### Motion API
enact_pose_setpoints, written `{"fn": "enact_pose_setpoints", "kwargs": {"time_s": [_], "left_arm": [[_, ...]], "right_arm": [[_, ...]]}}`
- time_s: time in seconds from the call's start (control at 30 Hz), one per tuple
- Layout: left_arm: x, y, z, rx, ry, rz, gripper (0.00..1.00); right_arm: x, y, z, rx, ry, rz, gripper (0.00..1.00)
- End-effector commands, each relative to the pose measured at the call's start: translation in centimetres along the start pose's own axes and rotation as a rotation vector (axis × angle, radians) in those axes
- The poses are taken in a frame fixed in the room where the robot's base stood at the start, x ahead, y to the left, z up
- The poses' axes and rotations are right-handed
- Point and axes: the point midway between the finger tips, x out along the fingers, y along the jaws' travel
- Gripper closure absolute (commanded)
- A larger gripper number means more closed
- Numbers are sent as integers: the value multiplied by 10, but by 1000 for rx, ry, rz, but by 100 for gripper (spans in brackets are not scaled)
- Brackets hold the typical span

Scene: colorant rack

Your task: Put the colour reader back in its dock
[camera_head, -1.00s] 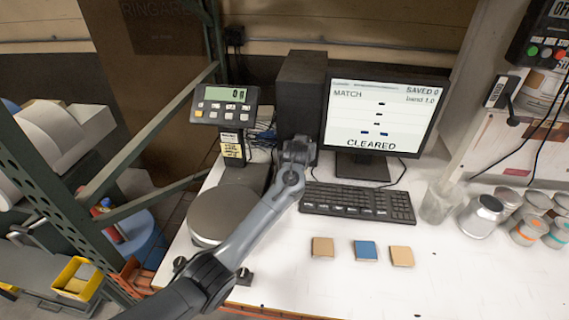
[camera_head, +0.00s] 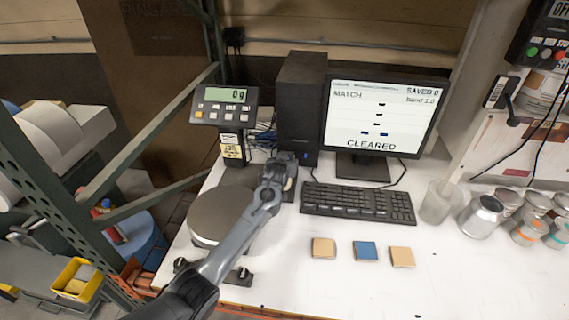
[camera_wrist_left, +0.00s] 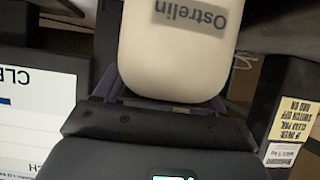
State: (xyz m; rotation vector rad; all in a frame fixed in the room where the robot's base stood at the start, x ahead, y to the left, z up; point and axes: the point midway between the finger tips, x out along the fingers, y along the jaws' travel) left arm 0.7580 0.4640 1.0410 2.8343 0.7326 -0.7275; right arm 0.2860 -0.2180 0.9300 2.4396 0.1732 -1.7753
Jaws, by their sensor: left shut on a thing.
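My left gripper (camera_head: 283,169) is in front of the black computer tower, left of the keyboard. In the left wrist view, the gripper (camera_wrist_left: 162,97) is shut on a cream, rounded body with an upside-down "Ostrelin" label, which I take to be the colour reader (camera_wrist_left: 175,55). Purple finger parts show at its sides. The reader's far end is cut off by the top of that view. In the head view I cannot make out the reader clearly; the gripper and arm hide it. I cannot identify the dock in either view. My right gripper is not in view.
A scale pan (camera_head: 219,216) and its display (camera_head: 223,107) stand left of the gripper. The tower (camera_head: 301,105), monitor (camera_head: 384,118) and keyboard (camera_head: 357,203) are behind and right. Colour samples (camera_head: 365,250) lie in front. Cans (camera_head: 481,217) stand right.

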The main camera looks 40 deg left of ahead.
Motion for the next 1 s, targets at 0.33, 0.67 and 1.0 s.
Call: {"fn": "enact_pose_setpoints", "kwargs": {"time_s": [0.33, 0.67, 1.0], "left_arm": [[0, 0, -2, -2, 7, 1, 97], [1, 0, 2, -1, 2, 0, 4], [-6, 0, -2, -1, 3, 0, 4]], "right_arm": [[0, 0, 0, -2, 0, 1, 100], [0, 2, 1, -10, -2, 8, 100], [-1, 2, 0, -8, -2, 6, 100]]}}
